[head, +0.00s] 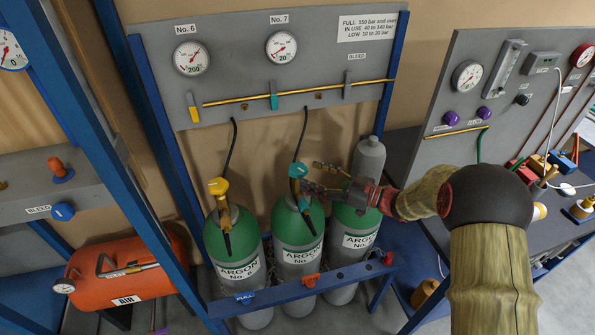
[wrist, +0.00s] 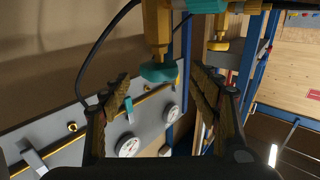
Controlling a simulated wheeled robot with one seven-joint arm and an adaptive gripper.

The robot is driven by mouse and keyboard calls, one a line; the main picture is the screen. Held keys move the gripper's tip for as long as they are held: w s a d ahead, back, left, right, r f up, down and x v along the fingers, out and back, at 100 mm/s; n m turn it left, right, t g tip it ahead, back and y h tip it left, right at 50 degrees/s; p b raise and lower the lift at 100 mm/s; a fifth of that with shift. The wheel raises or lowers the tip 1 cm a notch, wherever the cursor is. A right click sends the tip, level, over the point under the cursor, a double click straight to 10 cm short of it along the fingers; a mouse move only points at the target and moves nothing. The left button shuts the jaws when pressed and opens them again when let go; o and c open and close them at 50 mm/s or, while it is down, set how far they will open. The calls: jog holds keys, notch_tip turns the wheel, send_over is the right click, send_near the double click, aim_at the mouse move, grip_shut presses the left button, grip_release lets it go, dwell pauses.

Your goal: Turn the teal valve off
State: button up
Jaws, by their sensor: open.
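The teal valve (head: 298,170) is a round handwheel on top of the middle green argon cylinder (head: 298,235). In the wrist view the teal valve (wrist: 158,73) hangs from a brass body (wrist: 157,25), between the fingertips in the picture. My gripper (head: 314,176) reaches in from the right at valve height, its fingers pointing left at the valve. My gripper (wrist: 160,76) is open, one finger on each side of the knob in the wrist view. I cannot tell whether either finger touches it. A teal lever (head: 274,102) is on the panel above.
A yellow valve (head: 218,186) tops the left argon cylinder (head: 232,240). A grey-capped third cylinder (head: 357,225) stands close on the right, by my wrist. A blue rack rail (head: 330,278) runs in front. The gauge panel (head: 235,85) is behind. Black hoses (head: 302,135) hang down to the valves.

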aim_at(297, 167)
jog(key=b+x, duration=0.1)
jog(key=x, duration=0.5)
jog(key=shift+c, duration=1.2)
jog(key=c, duration=0.9)
